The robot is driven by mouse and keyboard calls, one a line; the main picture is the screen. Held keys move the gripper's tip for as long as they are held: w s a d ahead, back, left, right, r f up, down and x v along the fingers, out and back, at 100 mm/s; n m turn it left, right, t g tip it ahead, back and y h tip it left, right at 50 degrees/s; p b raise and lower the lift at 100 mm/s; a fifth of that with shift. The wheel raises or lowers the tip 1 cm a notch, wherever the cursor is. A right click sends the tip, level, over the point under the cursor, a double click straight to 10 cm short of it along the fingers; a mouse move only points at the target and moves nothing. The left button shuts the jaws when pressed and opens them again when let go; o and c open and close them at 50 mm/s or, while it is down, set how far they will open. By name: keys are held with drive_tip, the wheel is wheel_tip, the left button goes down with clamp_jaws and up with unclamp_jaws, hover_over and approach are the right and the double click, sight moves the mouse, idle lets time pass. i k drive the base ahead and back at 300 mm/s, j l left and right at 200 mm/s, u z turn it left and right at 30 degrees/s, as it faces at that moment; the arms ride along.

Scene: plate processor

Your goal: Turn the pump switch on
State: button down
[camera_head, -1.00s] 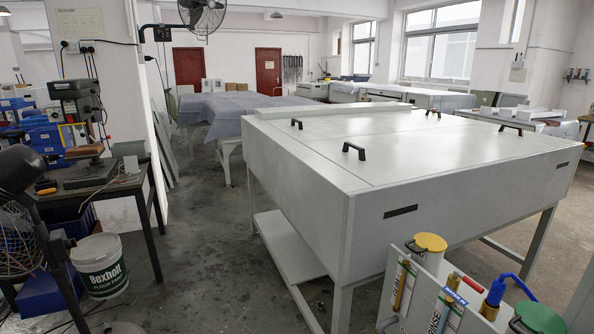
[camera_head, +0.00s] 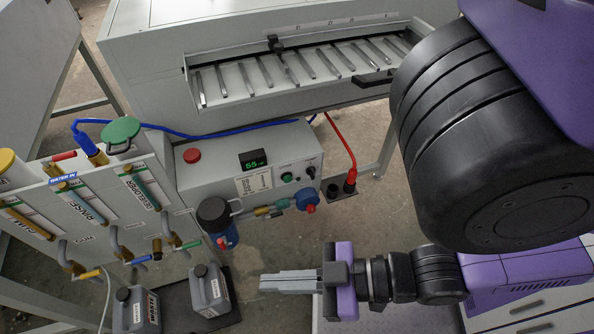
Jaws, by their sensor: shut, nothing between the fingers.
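A grey control box (camera_head: 250,165) stands at centre against the plate processor. Its front has a green display (camera_head: 252,160) reading about 55, a green button (camera_head: 286,178) and a small black knob (camera_head: 310,171) to its right. The small labels above these controls are too blurred to read, so I cannot tell for sure which is the pump switch or how it is set. My gripper (camera_head: 265,283) is shut and empty. It points left, below the box in the picture and apart from the controls.
A red emergency button (camera_head: 192,155) tops the box. Pipes, a dark filter housing (camera_head: 216,215) and a blue valve (camera_head: 306,199) stick out before its front. Grey jugs (camera_head: 209,291) stand at lower left. A valve panel (camera_head: 90,205) is at left. A red cable (camera_head: 341,148) hangs at right.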

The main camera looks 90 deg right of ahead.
sight(311, 171)
drive_tip(key=k, duration=1)
